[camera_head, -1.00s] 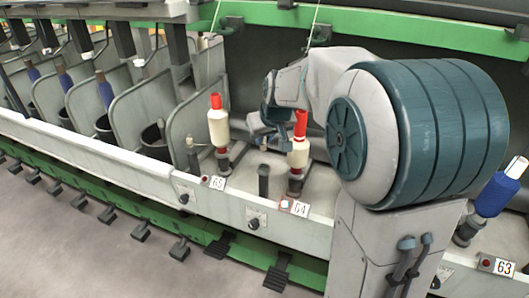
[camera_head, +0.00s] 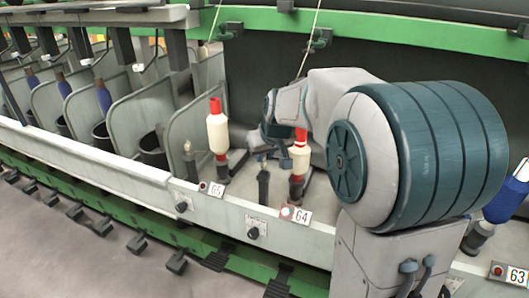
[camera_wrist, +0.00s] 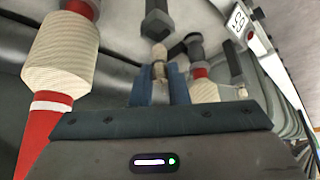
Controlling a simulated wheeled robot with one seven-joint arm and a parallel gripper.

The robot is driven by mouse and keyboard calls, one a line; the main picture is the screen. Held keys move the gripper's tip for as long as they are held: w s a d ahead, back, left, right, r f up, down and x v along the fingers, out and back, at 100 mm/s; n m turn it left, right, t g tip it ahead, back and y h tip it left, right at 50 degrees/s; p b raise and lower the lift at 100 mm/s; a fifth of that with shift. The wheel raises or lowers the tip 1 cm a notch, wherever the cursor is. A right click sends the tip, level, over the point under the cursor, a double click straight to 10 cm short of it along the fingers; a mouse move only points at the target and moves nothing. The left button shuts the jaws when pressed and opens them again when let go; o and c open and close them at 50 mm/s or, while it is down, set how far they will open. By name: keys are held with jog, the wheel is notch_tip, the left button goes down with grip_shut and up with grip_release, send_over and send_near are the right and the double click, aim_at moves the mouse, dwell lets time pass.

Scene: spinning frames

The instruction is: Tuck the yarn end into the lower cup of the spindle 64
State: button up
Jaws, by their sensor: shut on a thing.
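Spindle 64 stands upright behind its label in the head view, a cream yarn package (camera_head: 299,160) on a red tube. Its dark lower part (camera_head: 296,189) is at the foot; the cup's opening cannot be made out. In the wrist view the package (camera_wrist: 60,52) is large at the left, with the picture turned over. My gripper (camera_head: 264,152) is just left of the package, above a short black post (camera_head: 263,187). In the wrist view its blue fingers (camera_wrist: 159,82) are shut on a small tan piece (camera_wrist: 159,60), seemingly the yarn end. The fingers are apart from the package.
Spindle 65 (camera_head: 218,132) stands to the left with a cream package; it also shows in the wrist view (camera_wrist: 203,90). Grey divider plates (camera_head: 186,125) stand further left. A white front rail (camera_head: 235,220) runs below. A blue bobbin (camera_head: 506,200) is at the right.

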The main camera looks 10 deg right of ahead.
aim_at(264, 164)
jog(key=shift+f+b, duration=1.15)
jog(key=shift+f, duration=0.5)
jog(key=o, duration=0.8)
jog(key=shift+c, duration=0.2)
jog(key=p+v, duration=0.3)
jog(key=v, duration=1)
jog(key=shift+s+r, duration=0.15)
jog(key=shift+r, duration=0.25)
